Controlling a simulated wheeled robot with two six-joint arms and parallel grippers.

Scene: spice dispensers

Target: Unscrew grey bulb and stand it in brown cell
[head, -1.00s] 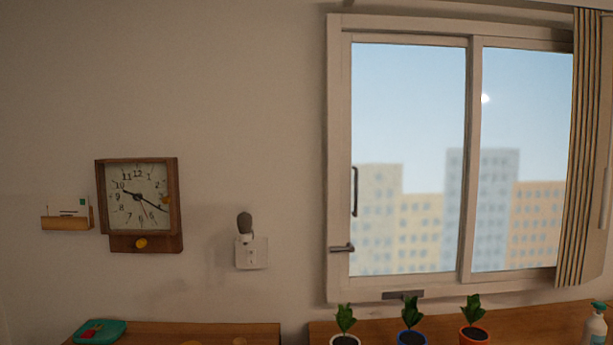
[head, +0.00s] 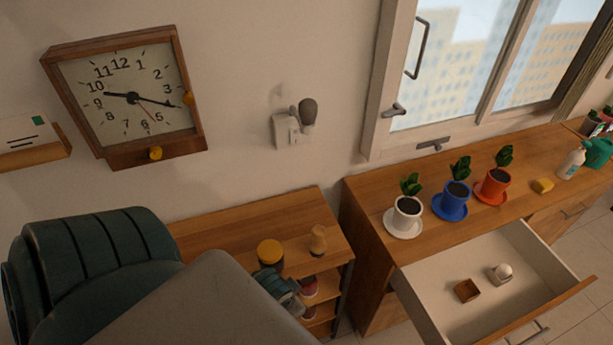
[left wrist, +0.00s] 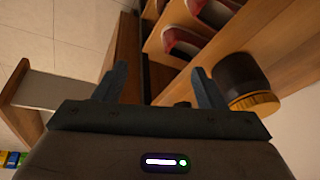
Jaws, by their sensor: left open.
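The grey bulb (head: 308,112) sits in a white fixture on the wall, between the clock and the window. The brown cell (head: 467,291) is a small open box in the pulled-out drawer (head: 540,249); it looks empty. Beside it in the drawer a white bulb (head: 500,272) stands in a pale holder. My left gripper (head: 285,290) is low in front of the shelf unit, below and apart from the grey bulb, partly behind my own arm. In the left wrist view its fingers (left wrist: 160,90) are apart with nothing between them. My right gripper is not in view.
A jar with a yellow lid (head: 270,252) and a wooden shaker (head: 318,240) stand on the shelf unit (head: 215,228). Three potted plants, white (head: 407,211), blue (head: 453,203) and orange (head: 493,188), stand on the cabinet top. The wall around the bulb is clear.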

